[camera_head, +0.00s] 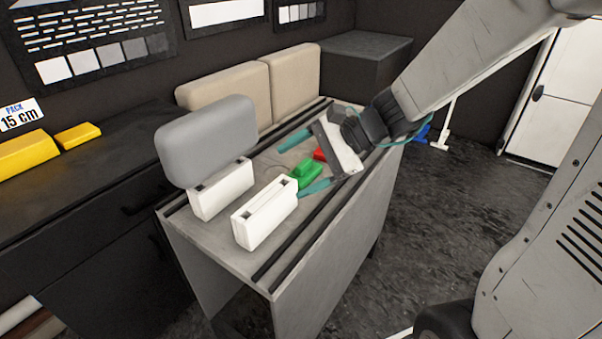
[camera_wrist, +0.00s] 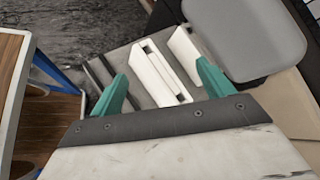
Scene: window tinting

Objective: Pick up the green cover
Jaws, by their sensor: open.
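The green cover (camera_head: 306,174) is a small bright green block on the grey worktop in the head view. My gripper (camera_head: 298,162) hangs over the worktop with its two teal fingers spread apart. In the head view the cover shows between the fingers, closer to the near one; whether they touch is unclear. In the wrist view my gripper (camera_wrist: 161,72) is also open, with nothing held between the fingertips. The green cover does not show in the wrist view.
Two white slotted holders (camera_head: 265,213) stand at the worktop's near end, with a grey pad (camera_head: 206,141) above the left one. A red object (camera_head: 320,155) lies partly hidden beside the cover. Beige pads (camera_head: 295,80) stand behind. Yellow blocks (camera_head: 28,152) lie on the dark counter.

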